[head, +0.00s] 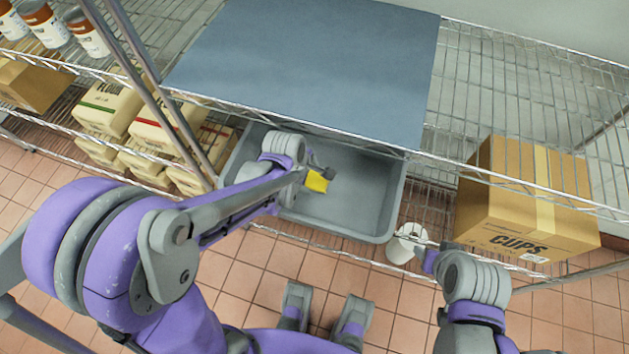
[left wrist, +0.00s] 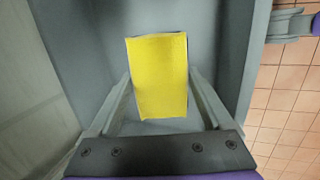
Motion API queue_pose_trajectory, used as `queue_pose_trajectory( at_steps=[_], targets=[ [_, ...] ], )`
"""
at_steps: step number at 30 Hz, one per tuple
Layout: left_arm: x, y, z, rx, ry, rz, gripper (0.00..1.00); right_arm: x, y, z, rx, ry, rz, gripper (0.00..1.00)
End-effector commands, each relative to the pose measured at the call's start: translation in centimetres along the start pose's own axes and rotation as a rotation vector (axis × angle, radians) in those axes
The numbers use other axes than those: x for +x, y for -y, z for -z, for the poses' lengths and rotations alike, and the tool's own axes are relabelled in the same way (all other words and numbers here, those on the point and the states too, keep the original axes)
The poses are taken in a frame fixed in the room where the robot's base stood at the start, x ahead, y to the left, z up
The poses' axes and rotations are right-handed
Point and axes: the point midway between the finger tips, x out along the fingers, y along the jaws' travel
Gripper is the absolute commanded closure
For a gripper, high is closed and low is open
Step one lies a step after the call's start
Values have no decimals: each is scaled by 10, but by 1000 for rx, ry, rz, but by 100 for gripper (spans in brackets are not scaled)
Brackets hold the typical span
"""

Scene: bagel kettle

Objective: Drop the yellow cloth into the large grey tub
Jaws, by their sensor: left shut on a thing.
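The yellow cloth (head: 317,182) is held in my left gripper (head: 322,173). In the left wrist view the cloth (left wrist: 160,75) is a flat yellow rectangle between the two fingers. The large grey tub (head: 385,205) stands on the lower wire shelf, and its walls (left wrist: 225,45) surround the cloth in the left wrist view. The cloth and gripper appear over the tub's interior; their height above its floor is hard to tell. My right gripper (head: 428,256) is near the shelf's front edge, right of the tub, and its fingers are too small to read.
A blue-grey board (head: 310,70) on the upper shelf overhangs the tub's back. Flour bags (head: 105,105) are left, behind a shelf post (head: 150,105). Tiled floor lies in front.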

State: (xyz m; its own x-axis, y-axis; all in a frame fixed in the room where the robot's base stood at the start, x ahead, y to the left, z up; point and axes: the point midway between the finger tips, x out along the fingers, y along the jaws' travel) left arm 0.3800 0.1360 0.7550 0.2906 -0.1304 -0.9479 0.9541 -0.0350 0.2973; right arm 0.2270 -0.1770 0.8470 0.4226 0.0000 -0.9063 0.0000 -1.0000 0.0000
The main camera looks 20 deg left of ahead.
Motion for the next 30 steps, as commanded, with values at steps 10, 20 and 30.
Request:
queue_pose_trajectory(
  at_steps=[10, 20, 30],
  targets=[
    [78, 5, 10, 0, 0, 2, 68, 16, 0, -9, 0, 6, 0, 45],
    [109, 4, 13, -1, 0, 11, 68, 20, 0, -12, 0, 7, 0, 45],
    [116, -9, 14, -37, 1, 304, 68, 13, 0, -8, 0, 5, 0, 45]
  ],
)
